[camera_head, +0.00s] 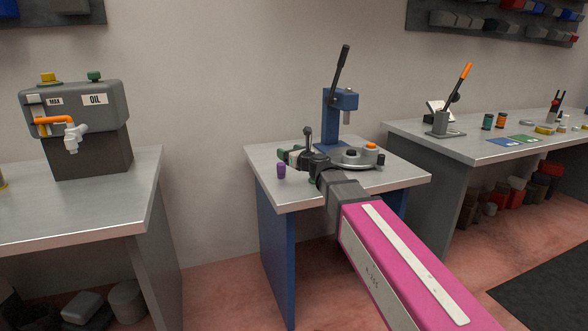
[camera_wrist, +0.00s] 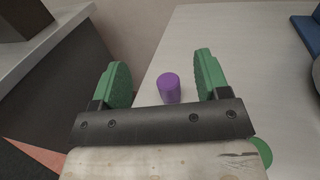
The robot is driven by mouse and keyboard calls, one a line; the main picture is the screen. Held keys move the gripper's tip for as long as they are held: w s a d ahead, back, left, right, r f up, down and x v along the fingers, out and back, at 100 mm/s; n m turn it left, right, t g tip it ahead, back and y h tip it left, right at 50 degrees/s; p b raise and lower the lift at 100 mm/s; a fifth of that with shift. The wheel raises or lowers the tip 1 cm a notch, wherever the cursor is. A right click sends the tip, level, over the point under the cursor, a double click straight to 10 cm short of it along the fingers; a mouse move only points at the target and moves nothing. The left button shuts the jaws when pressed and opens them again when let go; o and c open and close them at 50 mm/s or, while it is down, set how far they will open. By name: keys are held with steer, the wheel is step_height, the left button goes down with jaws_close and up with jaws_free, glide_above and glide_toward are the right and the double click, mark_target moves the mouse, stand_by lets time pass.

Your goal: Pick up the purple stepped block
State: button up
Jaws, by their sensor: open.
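The purple stepped block (camera_head: 281,171) stands upright near the front left of the middle table's top. My gripper (camera_head: 297,164) is just to the right of the block over the same table. In the wrist view my gripper (camera_wrist: 162,72) is open, with its two green-padded fingers spread apart. The block appears in the gap between them, nearer the middle, with nothing gripped. I cannot tell whether the fingers are level with it or above it.
A blue lever press (camera_head: 340,110) stands at the back of the middle table (camera_head: 268,155). A grey round fixture with an orange knob (camera_head: 358,156) sits right of my gripper. A left table (camera_head: 100,215) holds an oil dispenser (camera_head: 85,125). A gap separates the tables.

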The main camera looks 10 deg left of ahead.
mark_target(279, 164)
step_height(279, 164, down, 8)
steer(key=shift+a+r, duration=0.1)
steer(key=x, duration=0.7)
steer(key=shift+w+a, duration=0.15)
steer(key=shift+w, duration=0.15)
steer(key=c, duration=1.1)
